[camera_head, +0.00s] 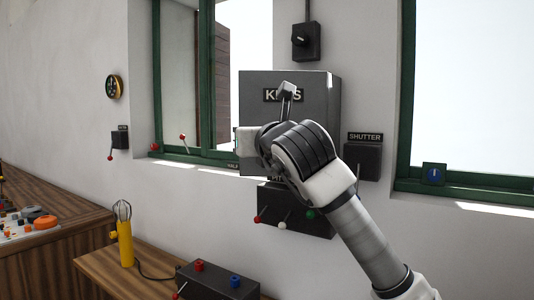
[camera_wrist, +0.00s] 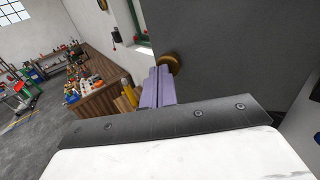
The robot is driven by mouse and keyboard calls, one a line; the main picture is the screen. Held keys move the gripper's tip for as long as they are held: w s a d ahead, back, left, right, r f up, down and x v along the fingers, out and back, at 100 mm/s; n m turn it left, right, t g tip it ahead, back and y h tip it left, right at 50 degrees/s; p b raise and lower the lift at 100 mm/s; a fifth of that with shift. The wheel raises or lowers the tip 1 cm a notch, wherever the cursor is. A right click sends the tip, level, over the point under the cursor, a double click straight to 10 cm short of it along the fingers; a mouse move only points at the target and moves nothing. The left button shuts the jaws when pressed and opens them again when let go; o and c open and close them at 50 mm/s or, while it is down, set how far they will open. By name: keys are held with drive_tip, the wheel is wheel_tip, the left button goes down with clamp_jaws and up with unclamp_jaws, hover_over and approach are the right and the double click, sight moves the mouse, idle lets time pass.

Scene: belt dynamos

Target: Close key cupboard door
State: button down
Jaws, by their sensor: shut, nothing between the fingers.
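The key cupboard (camera_head: 252,92) is a dark grey box on the wall with a KEYS label, in the middle of the head view. My arm and hand cover the lower middle of its front. In the wrist view the dark grey door panel (camera_wrist: 230,65) fills the upper right, with a round brass knob (camera_wrist: 171,62) near its left edge. My gripper (camera_wrist: 158,80) is shut and empty, its fingertips close beside the knob. I cannot tell whether they touch it. How far the door stands open is unclear from these views.
A box with levers (camera_head: 290,222) is below the cupboard, and a SHUTTER box (camera_head: 362,162) is to its right. A dark switch box (camera_head: 306,42) is above. A yellow cylinder (camera_head: 125,243) stands on the wooden bench at lower left. Green-framed windows flank the cupboard.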

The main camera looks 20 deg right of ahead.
drive_tip(key=w+d+b, duration=0.1)
drive_tip(key=w+d, duration=0.1)
drive_tip(key=w, duration=0.8)
drive_tip(key=shift+w, duration=0.4)
drive_tip(key=shift+s+f, duration=0.1)
